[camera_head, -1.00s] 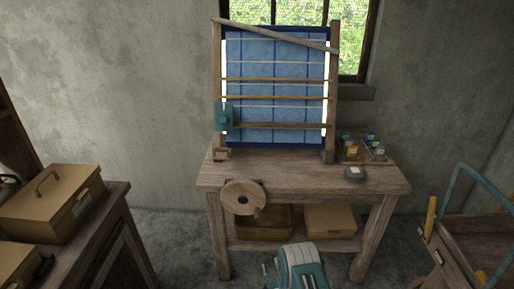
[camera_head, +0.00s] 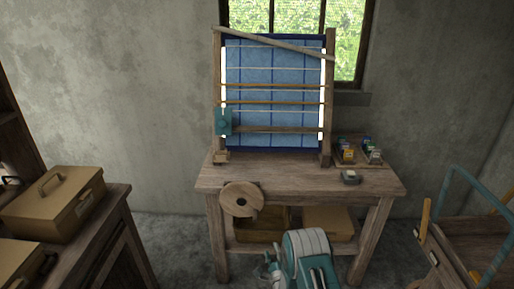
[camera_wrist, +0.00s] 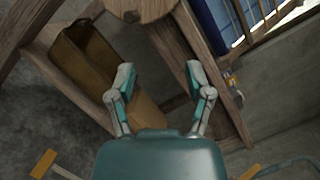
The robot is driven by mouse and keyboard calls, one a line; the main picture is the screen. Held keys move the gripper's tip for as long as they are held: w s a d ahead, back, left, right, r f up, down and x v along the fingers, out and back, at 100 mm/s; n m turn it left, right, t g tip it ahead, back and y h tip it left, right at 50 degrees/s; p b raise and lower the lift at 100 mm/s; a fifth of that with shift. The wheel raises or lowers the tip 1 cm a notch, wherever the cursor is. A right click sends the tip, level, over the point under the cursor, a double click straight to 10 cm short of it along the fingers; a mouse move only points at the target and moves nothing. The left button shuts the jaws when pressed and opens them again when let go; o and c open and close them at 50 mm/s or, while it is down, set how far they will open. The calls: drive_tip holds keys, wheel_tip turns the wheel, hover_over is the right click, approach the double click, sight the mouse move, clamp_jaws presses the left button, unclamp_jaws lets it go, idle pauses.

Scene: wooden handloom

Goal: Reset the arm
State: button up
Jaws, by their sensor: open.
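My gripper (camera_wrist: 160,78) is open and empty in the wrist view, its two teal and grey fingers spread apart. Beyond them show the workbench's wooden frame and an open brown box (camera_wrist: 80,62). In the head view my teal and white arm rises at the bottom middle, in front of the workbench (camera_head: 285,181). The wooden handloom (camera_head: 331,110) stands upright on the bench with blue checked cloth (camera_head: 270,75). My gripper touches nothing that I can see.
A round wooden disc (camera_head: 241,199) is at the bench's front left edge. Small jars (camera_head: 346,153) stand at its right. A box (camera_head: 327,222) sits on the lower shelf. A cabinet with a tan case (camera_head: 62,205) is left; a cart (camera_head: 462,236) is right.

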drive_tip(key=w+d+r+n+g+h, duration=0.1)
drive_tip(key=w+r+n+g, duration=0.15)
drive_tip(key=r, duration=0.55)
drive_tip(key=w+d+r+n+g+h, duration=0.1)
drive_tip(key=w+r+n, duration=0.15)
drive_tip(key=r, duration=0.55)
drive_tip(key=s+d+r+n+g+h, duration=0.1)
drive_tip(key=s+d+r+n, duration=0.2)
drive_tip(key=r, duration=0.4)
drive_tip(key=s+d+r+n+g, duration=0.1)
drive_tip(key=s+r+n+g, duration=0.15)
drive_tip(key=s+r, duration=0.35)
drive_tip(key=s+d+r+n+g+h, duration=0.1)
drive_tip(key=s+r+n, duration=0.25)
drive_tip(key=s, duration=0.35)
drive_tip(key=s+d+r+n+g, duration=0.2)
drive_tip(key=s+r, duration=0.3)
drive_tip(key=s, duration=0.3)
drive_tip(key=s+d+n+g, duration=0.1)
drive_tip(key=s+n+g, duration=0.2)
drive_tip(key=s, duration=1.6)
drive_tip(key=n, duration=0.2)
drive_tip(key=shift+s+r+n+g, duration=0.15)
drive_tip(key=shift+r+n+g, duration=0.15)
drive_tip(key=shift+r, duration=0.1)
